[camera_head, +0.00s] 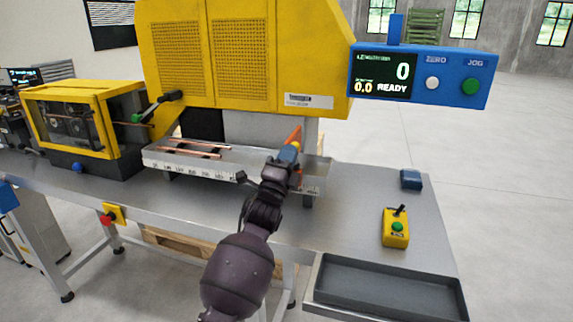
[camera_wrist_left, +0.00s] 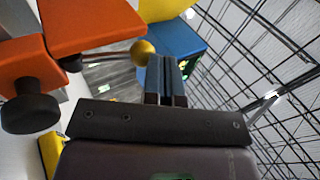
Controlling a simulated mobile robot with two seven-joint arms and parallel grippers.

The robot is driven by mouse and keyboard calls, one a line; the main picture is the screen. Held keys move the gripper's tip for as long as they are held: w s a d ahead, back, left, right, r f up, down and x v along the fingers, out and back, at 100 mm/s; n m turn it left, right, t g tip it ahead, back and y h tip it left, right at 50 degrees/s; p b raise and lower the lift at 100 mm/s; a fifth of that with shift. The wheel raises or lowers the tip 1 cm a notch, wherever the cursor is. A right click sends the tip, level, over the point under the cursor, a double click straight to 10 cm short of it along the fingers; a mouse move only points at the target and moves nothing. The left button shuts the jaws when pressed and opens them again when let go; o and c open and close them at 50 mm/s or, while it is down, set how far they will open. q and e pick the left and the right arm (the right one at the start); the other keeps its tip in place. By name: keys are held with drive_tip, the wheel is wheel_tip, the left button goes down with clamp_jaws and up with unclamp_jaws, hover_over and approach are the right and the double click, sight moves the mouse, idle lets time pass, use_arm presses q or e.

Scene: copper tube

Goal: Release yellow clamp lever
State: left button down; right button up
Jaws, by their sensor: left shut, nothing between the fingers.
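The yellow ball knob (camera_wrist_left: 142,47) of the clamp lever shows in the left wrist view, just left of my fingertips. Its thin stem runs left to an orange clamp body (camera_wrist_left: 92,28). In the head view the orange clamp part (camera_head: 294,135) stands at the right end of the measuring trough, and the yellow knob is hidden behind my gripper. My left gripper (camera_head: 288,152) is at this clamp, with its fingers (camera_wrist_left: 166,72) shut together and empty. I cannot tell whether the fingers touch the knob. My right gripper is not in view.
Copper tubes (camera_head: 195,147) lie on the metal trough (camera_head: 215,169) left of my gripper. The yellow machine housing (camera_head: 240,50) rises behind. A blue display box (camera_head: 425,75) reads READY. A yellow button box (camera_head: 396,228) and a grey tray (camera_head: 385,285) are at right, with bare bench between.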

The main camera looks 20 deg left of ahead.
use_arm(q)
drive_tip(key=shift+w+r, duration=0.4)
drive_tip(key=shift+w, duration=0.1)
drive_tip(key=shift+w+r+b, duration=0.2)
drive_tip(key=shift+w+b, duration=0.1)
drive_tip(key=shift+b, duration=0.05)
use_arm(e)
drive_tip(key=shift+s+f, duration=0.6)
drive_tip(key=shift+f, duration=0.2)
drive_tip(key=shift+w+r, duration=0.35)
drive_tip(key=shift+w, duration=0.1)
use_arm(q)
drive_tip(key=shift+s+a, duration=0.1)
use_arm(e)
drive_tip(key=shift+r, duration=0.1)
